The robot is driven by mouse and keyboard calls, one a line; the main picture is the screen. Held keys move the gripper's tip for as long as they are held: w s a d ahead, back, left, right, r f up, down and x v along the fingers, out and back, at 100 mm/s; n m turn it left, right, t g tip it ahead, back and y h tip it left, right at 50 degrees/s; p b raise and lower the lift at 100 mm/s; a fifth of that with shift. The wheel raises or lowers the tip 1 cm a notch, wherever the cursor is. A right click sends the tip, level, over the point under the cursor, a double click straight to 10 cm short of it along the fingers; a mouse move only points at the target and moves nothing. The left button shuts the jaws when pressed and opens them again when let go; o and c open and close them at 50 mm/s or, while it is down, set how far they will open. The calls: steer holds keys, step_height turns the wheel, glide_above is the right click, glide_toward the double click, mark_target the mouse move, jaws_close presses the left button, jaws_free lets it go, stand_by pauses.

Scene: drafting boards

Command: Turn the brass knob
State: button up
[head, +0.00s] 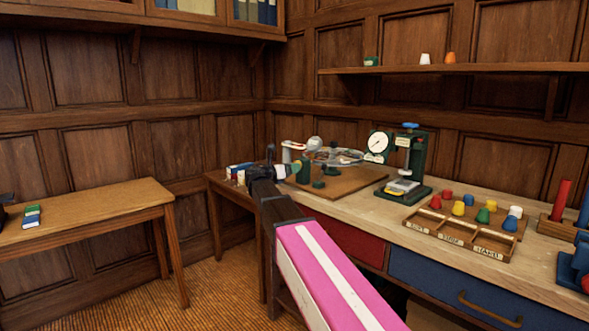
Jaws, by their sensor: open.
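I cannot make out a brass knob for certain; my gripper and wrist hide part of this area. A small tan and green piece (294,167) shows just right of the gripper. I cannot tell what it is or whether the gripper touches it.
A green press with a dial gauge (379,142) stands right of the board. A wooden sorting tray (463,235) with coloured pegs is farther right. The blue drawer (440,283) has a brass-coloured bar handle (489,311). A side table (95,208) stands left, with open floor between.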

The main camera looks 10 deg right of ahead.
steer(key=shift+x, duration=1.55)
steer(key=c, duration=0.9)
steer(key=shift+c, duration=0.2)
steer(key=shift+m, duration=0.3)
